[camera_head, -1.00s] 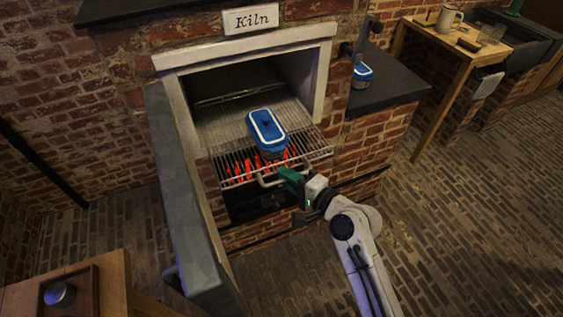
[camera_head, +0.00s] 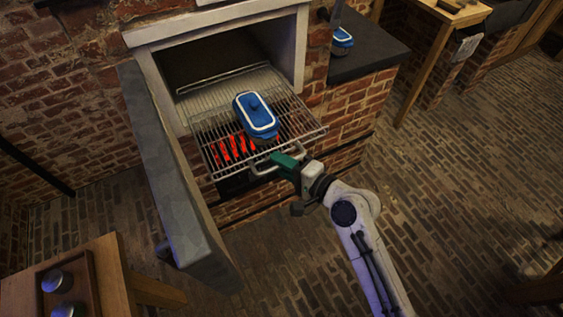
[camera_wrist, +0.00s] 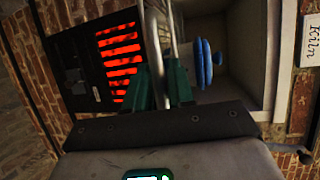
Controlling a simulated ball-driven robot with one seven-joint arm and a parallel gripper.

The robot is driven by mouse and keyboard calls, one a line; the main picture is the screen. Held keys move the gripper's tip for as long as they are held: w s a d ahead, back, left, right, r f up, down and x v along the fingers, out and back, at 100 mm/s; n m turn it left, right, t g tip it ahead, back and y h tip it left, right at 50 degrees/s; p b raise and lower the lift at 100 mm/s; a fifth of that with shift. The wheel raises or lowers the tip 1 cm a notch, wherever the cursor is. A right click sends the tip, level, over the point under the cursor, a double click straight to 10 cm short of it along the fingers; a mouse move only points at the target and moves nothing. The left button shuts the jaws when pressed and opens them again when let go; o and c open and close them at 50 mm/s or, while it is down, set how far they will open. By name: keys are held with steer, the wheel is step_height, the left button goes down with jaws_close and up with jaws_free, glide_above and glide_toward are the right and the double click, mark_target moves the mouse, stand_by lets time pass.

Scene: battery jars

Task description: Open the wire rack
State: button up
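The wire rack (camera_head: 302,131) juts out of the kiln mouth, above glowing red coals. A blue lidded jar with a white rim (camera_head: 256,116) stands on it; its side shows in the wrist view (camera_wrist: 205,62). A handle loop (camera_head: 258,166) hangs at the rack's front edge. My gripper (camera_head: 276,160) is at this handle. In the wrist view its green fingers (camera_wrist: 163,85) stand either side of the metal bar and appear closed on it. The exact contact is partly hidden.
The kiln door (camera_head: 172,180) stands open at the left. A dark counter (camera_head: 372,55) with another blue jar (camera_head: 342,40) is at the right. A wooden table with a tray (camera_head: 92,285) is at lower left. Brick floor is clear at the right.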

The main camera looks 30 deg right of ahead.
steer(key=b+v, duration=0.2)
steer(key=v, duration=0.8)
steer(key=shift+s+d, duration=0.2)
steer(key=shift+s, duration=0.2)
steer(key=s+a+f+n+g+h, duration=0.1)
steer(key=s+f+n+g, duration=0.5)
steer(key=f+n, duration=0.15)
steer(key=s+d+f+n+g+h, duration=0.2)
steer(key=s+n+g, duration=0.1)
steer(key=s, duration=0.2)
steer(key=s+d+f+n+g+h, duration=0.2)
steer(key=s+d+n+g+h, duration=0.1)
steer(key=s, duration=0.3)
steer(key=shift+s+f+g, duration=0.25)
steer(key=shift+f+g, duration=0.15)
steer(key=shift+g, duration=0.4)
